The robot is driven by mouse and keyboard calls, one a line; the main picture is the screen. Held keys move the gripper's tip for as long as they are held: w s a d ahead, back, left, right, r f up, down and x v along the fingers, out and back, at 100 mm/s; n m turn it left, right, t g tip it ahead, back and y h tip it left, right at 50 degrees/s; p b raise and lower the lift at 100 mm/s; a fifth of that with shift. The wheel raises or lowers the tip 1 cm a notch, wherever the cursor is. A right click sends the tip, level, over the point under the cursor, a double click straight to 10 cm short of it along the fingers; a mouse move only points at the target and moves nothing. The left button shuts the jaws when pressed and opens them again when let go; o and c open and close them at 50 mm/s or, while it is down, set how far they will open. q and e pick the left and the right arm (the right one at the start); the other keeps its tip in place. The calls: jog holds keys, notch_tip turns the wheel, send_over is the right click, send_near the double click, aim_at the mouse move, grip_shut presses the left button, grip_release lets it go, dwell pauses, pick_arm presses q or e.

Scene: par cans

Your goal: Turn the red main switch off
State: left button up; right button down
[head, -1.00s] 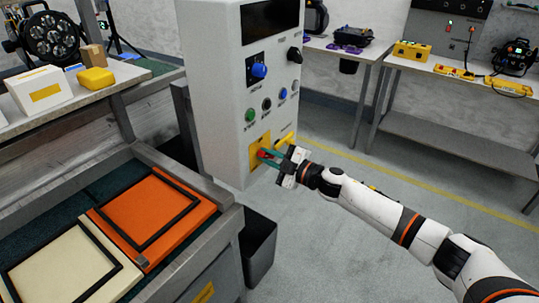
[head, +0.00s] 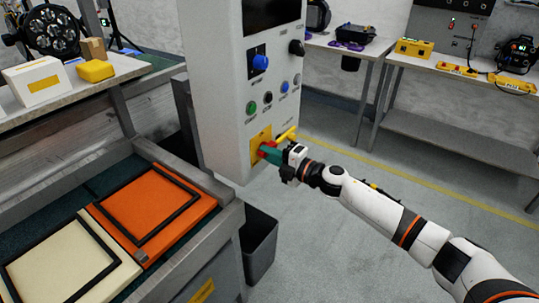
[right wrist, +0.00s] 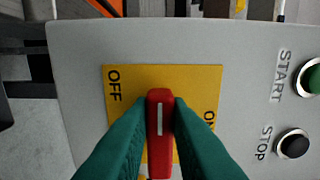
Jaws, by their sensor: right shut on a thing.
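The red main switch (head: 263,150) is on a yellow plate (head: 256,138) low on the grey control cabinet (head: 219,110). In the right wrist view the red handle (right wrist: 160,130) has a white line and stands upright in the picture. The OFF label (right wrist: 113,84) is to its upper left and the ON label (right wrist: 210,119) to its right. My right gripper (head: 270,154) is shut on the handle, with a green finger on each side of it. The fingers hide the lower part of the plate. My left gripper is not in view.
Above the switch are a green START button (head: 251,107), a black STOP button (head: 267,98) and a blue knob (head: 260,62). A yellow bar (head: 285,134) sticks out close beside my gripper. A dark bin (head: 260,245) stands below. The floor to the right is open.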

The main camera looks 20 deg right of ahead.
jog(key=shift+f, duration=0.1)
dwell(0.3)
jog(key=c, duration=1.4)
grip_release()
jog(key=shift+o, duration=0.2)
jog(key=b+v, duration=0.1)
jog(key=v, duration=1.1)
jog(key=shift+b, duration=0.3)
